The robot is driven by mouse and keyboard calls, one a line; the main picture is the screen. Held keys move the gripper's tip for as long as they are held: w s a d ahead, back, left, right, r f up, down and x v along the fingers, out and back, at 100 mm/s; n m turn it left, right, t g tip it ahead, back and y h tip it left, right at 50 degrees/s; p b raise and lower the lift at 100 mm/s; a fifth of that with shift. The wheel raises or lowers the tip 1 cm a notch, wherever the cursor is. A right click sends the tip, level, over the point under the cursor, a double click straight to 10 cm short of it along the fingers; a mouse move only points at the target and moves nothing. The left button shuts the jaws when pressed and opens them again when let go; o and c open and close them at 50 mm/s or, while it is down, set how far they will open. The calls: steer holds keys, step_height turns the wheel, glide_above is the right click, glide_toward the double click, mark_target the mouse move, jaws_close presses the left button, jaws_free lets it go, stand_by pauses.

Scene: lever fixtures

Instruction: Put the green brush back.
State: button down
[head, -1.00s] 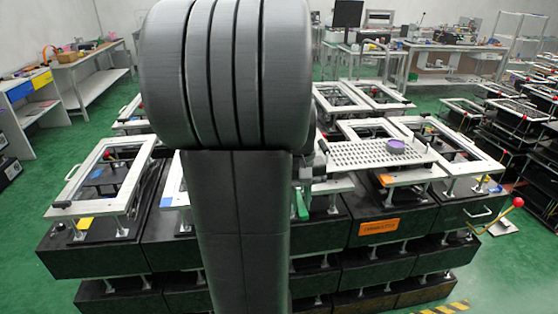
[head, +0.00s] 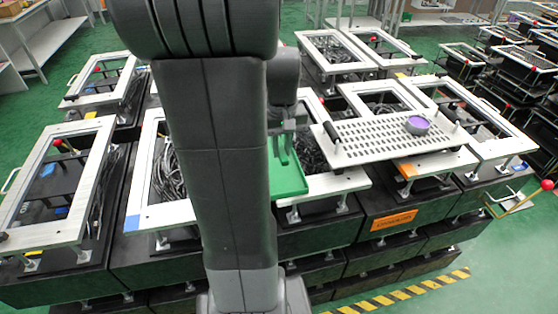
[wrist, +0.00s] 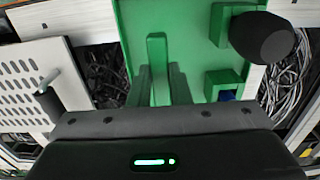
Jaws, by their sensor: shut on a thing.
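The green brush (head: 289,178) shows in the head view as a flat green plate below my gripper, over the white frames, partly hidden by my arm. No bristles show. In the wrist view it is a green plate (wrist: 195,30) with a raised green bar (wrist: 157,60) and two side blocks, one beside a black rounded knob (wrist: 262,38). My gripper (wrist: 158,85) is shut on the raised bar, one finger on each side. In the head view my gripper (head: 282,140) is just right of my arm. The plate's underside is hidden.
A white perforated board (head: 375,138) with a purple round item (head: 417,124) lies to the right. White-framed black boxes (head: 60,190) with cables stand around. A red-knobbed lever (head: 546,185) sticks out at the right. Green floor shows at the lower right.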

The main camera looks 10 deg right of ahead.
mark_target(282, 175)
step_height(282, 175, down, 7)
steer(key=shift+r, duration=0.15)
stand_by(0.4)
steer(key=shift+f, duration=0.25)
steer(key=c, duration=1.3)
jaws_free()
steer(key=shift+r, duration=0.1)
steer(key=shift+c, duration=0.2)
step_height(282, 175, up, 12)
steer(key=shift+r, duration=0.2)
